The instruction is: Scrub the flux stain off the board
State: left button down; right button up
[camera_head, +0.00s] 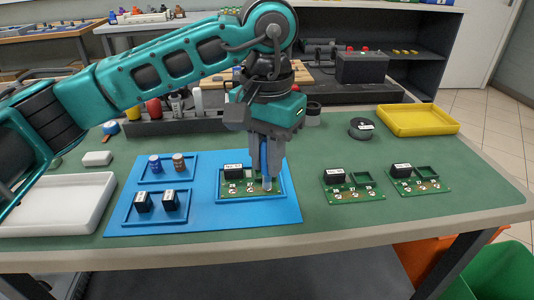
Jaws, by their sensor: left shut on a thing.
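A green circuit board (236,189) with a black labelled block and small metal parts lies in a blue tray (285,190) on the blue mat. My left gripper (266,182) comes down over the right part of this board, pointing straight down. It is shut on a slim thing, mostly hidden between the fingers; I cannot tell for sure that it is a brush. Its lower end is at or just above the board; contact cannot be told. The flux stain cannot be made out and may be behind the fingers. My right gripper is not in view.
Two more green boards (352,195) lie right of the blue mat (205,221). Small blue trays with cylinders and black blocks (143,202) are on the mat's left. A white tray (54,232) stands left, a yellow tray (418,120) back right. The green table's right front is clear.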

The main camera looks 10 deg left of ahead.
pick_arm(q)
jog(key=shift+d, duration=0.25)
jog(key=shift+a, duration=0.1)
jog(key=shift+s+a, duration=0.1)
jog(key=shift+a, duration=0.3)
jog(key=shift+d, duration=0.15)
jog(key=shift+d, duration=0.35)
jog(key=shift+b, duration=0.3)
jog(key=shift+a, duration=0.15)
jog(key=shift+a, duration=0.35)
